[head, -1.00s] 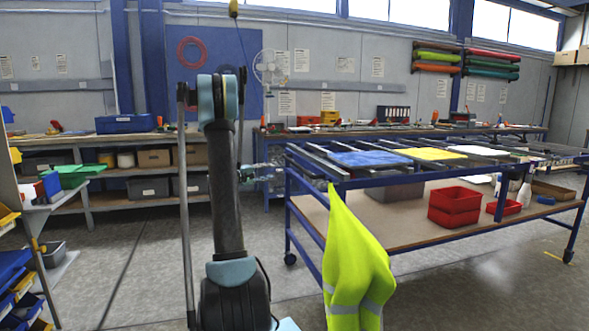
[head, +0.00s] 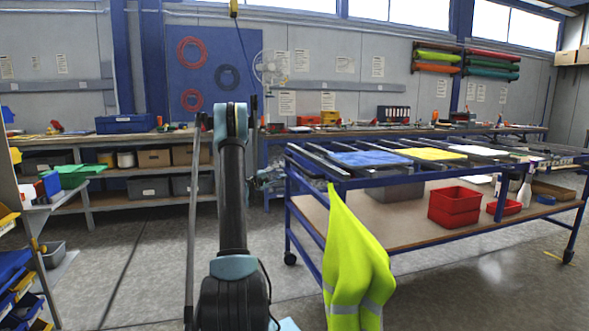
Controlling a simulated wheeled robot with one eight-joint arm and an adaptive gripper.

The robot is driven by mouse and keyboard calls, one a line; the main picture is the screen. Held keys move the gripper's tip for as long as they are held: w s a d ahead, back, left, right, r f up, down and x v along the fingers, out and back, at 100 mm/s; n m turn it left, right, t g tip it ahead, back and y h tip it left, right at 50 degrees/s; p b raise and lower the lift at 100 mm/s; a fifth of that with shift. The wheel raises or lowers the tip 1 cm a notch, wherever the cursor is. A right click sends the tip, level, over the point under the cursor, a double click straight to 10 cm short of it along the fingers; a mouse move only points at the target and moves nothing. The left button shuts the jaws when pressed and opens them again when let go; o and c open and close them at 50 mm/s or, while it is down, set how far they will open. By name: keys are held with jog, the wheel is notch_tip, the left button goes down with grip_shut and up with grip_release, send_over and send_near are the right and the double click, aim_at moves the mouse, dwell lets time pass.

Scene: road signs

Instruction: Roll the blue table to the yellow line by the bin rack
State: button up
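The blue table (head: 400,177) is a wheeled blue frame with a brown lower shelf, standing right of centre. My gripper (head: 270,180) is small and partly hidden behind my arm, close to the table's left end. I cannot tell whether it touches the frame or whether its fingers are open. The bin rack (head: 20,285) with yellow and blue bins is at the lower left edge.
Blue, yellow and white sheets lie on the table top, and red bins (head: 454,205) stand on its shelf. Workbenches (head: 130,180) line the back wall. A side bench (head: 68,195) with green items stands left. Grey floor (head: 130,270) is clear between the rack and my arm.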

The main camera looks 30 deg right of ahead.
aim_at(296, 165)
jog(key=x, duration=1.1)
grip_shut()
